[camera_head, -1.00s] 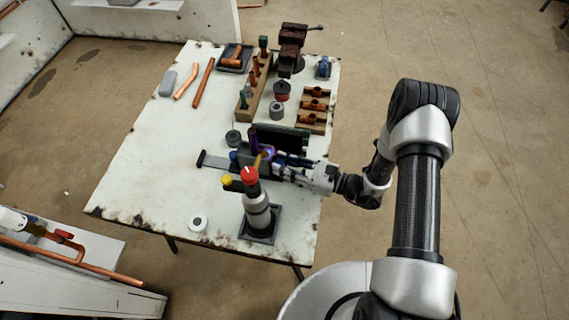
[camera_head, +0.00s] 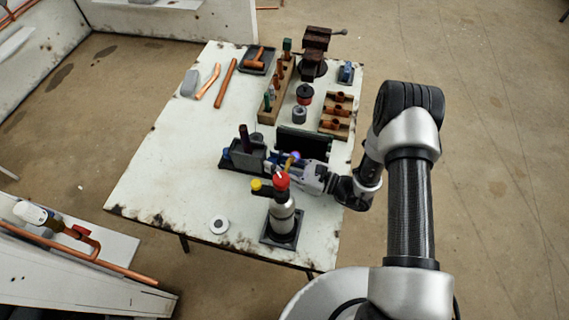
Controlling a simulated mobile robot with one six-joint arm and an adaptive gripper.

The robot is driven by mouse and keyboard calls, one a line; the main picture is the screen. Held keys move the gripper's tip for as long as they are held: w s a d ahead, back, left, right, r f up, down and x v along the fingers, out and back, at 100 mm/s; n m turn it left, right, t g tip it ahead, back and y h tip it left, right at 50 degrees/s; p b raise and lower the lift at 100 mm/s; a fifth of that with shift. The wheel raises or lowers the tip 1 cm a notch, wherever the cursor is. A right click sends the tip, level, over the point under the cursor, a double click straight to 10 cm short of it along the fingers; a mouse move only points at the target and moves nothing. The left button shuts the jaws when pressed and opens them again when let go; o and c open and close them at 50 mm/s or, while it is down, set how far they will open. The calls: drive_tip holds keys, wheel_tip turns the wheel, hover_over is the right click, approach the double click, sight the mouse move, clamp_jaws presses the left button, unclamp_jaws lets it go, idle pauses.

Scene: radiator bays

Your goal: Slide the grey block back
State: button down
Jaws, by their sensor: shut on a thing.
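The grey block (camera_head: 247,157) sits on a low dark rail (camera_head: 226,164) in the middle of the table, near the rail's left end. A dark upright post (camera_head: 244,137) stands at the block. My gripper (camera_head: 273,163) reaches in from the right, low over the table, and is shut at the block's right side. Its fingertips are small and partly hidden by the coloured parts around them, so the exact contact is unclear.
A grey bottle with a red top (camera_head: 283,212) stands in a dark tray just in front of my gripper. A dark open box (camera_head: 305,143) lies behind it. A white roll (camera_head: 219,225) lies at the front.

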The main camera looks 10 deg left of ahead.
drive_tip(key=shift+s+a, duration=0.1)
drive_tip(key=c, duration=1.3)
unclamp_jaws()
drive_tip(key=shift+a, duration=0.1)
drive_tip(key=shift+c, duration=0.2)
drive_tip(key=v, duration=1.2)
